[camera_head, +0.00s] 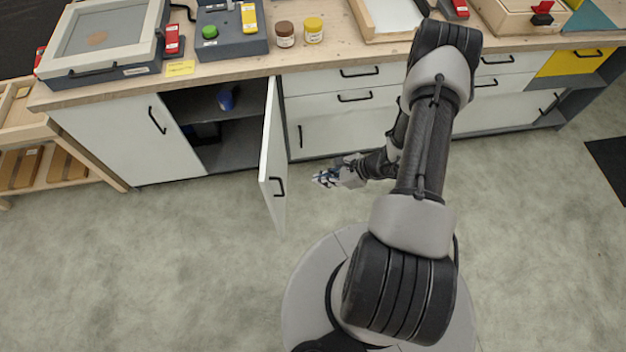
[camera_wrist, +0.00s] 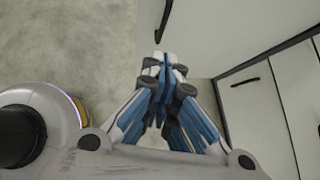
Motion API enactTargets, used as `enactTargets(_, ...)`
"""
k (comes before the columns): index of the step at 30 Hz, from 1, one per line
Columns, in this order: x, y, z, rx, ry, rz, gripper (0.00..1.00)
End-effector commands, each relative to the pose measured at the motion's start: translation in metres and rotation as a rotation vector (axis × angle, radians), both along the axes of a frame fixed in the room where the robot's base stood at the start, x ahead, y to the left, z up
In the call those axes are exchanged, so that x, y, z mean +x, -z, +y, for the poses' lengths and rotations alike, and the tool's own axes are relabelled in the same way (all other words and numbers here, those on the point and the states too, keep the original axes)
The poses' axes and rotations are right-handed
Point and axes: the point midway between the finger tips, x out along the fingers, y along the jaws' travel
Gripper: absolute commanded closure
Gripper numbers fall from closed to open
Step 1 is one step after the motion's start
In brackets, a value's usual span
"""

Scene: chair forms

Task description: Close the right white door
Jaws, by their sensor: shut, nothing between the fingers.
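The right white door (camera_head: 273,160) stands wide open in the head view, swung out from the cabinet over the floor. Its black handle (camera_head: 277,186) is near its free edge. My gripper (camera_head: 318,180) is shut and empty, to the right of the door and apart from it, at about handle height in the picture.
The open compartment (camera_head: 215,135) left of the door has a shelf with a blue cup (camera_head: 225,99). The left white door (camera_head: 130,140) is shut. White drawers (camera_head: 342,98) lie behind my gripper. The wooden worktop (camera_head: 265,64) above holds jars and boxes. The floor left of the door is clear.

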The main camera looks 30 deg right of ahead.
Motion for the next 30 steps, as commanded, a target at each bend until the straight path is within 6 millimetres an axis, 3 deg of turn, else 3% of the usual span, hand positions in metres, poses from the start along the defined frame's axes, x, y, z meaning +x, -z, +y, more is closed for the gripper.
enactTargets(12, 0.038, 0.065, 0.05, 0.001, -0.008, 0.0, 1.0)
enactTargets(19, 0.057, 0.06, 0.073, -0.001, -0.006, -0.001, 1.0)
enactTargets(30, 0.062, 0.059, 0.078, -0.001, -0.003, -0.001, 1.0)
